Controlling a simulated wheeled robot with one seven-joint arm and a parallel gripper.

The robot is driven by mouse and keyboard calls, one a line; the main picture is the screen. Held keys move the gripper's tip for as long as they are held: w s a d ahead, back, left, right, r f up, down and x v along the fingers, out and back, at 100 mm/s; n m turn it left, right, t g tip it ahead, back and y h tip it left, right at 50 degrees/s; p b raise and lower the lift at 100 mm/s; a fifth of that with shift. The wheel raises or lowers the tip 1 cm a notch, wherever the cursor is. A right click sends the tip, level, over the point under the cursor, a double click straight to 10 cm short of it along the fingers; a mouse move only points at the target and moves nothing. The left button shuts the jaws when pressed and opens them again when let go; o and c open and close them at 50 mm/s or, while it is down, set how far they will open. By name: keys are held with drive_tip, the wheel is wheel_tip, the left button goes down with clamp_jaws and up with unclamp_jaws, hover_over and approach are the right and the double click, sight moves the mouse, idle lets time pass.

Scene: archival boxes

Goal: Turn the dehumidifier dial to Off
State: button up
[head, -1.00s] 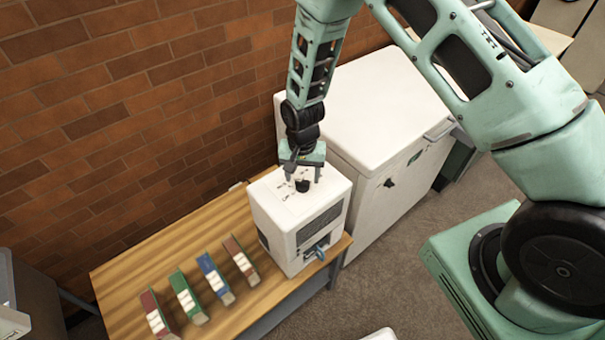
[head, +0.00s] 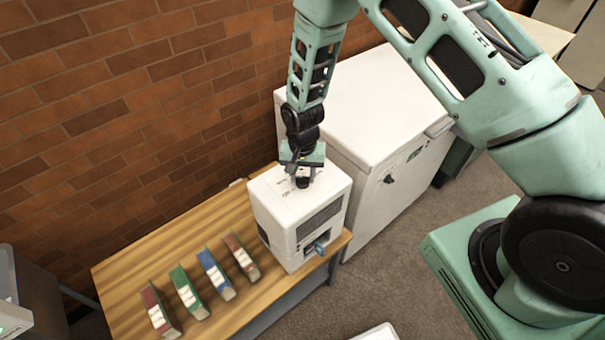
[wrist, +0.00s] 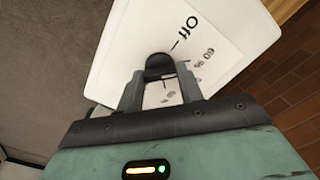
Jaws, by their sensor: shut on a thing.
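The white dehumidifier (head: 275,195) stands at the right end of the wooden bench. Its black dial (head: 302,182) is on the top face, under my gripper (head: 302,172). In the wrist view the dial (wrist: 158,66) sits between my two fingertips (wrist: 160,80), which are closed on it from both sides. The printed label "Off" and a short tick mark lie just above the dial in that view. Other printed marks lie to the right and below, partly hidden by the fingers. I cannot tell exactly where the dial's pointer is.
Several binders, red, green and blue (head: 215,276), stand on the wooden bench (head: 128,268) left of the dehumidifier. A large white chest (head: 350,110) stands close on its right. The brick wall (head: 120,110) runs behind.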

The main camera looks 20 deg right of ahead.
sight(303, 177)
drive_tip(key=shift+f, duration=0.1)
drive_tip(key=n+b, duration=0.3)
drive_tip(key=n, duration=0.1)
drive_tip(key=shift+n, duration=0.4)
drive_tip(key=shift+n+b, duration=0.95)
drive_tip(key=shift+n, duration=0.85)
drive_tip(key=o, duration=1)
wheel_tip(303, 177, up, 18)
drive_tip(key=b, duration=0.3)
drive_tip(key=shift+f+b, duration=0.15)
drive_tip(key=shift+b, duration=0.25)
